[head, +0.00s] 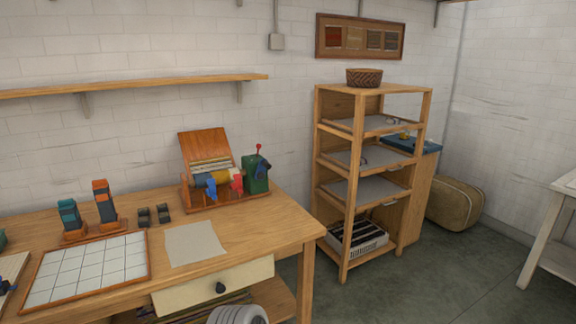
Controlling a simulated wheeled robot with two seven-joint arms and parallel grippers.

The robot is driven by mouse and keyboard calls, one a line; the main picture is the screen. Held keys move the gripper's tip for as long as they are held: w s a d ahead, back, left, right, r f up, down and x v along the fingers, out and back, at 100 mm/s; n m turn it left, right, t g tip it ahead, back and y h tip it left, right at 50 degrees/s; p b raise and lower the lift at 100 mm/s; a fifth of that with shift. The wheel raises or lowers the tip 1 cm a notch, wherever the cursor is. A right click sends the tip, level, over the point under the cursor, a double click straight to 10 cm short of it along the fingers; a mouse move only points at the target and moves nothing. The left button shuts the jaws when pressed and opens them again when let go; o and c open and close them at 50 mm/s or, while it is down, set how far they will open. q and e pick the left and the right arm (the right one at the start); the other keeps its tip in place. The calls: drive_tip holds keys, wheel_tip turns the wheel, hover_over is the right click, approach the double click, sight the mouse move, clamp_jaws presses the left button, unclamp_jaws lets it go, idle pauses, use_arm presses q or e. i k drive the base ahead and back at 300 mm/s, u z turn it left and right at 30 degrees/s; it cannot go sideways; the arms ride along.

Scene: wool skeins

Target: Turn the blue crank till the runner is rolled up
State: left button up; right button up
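A wooden winding stand (206,200) with an upright sloped wooden back (204,146) sits at the back right of the workbench. A small blue crank (211,188) is on its front, below a yellow and blue roller (205,179). A red part (237,181) is to its right. A green box (255,178) at the right end has a red-knobbed lever (258,149) and another blue handle-like part (263,168). Striped material (211,164), possibly the runner, lies between back and roller; how much is rolled is too small to tell.
On the workbench (285,220) are a gridded tray (90,268), a grey sheet (194,244), two coloured upright holders (104,203) (70,217) and small dark items (163,213). A drawer (215,285) juts out in front. A shelf unit (346,230) stands right.

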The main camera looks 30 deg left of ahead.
sight(264, 164)
drive_tip(key=u, duration=0.2)
drive_tip(key=i, duration=1.1)
drive_tip(key=u, duration=0.8)
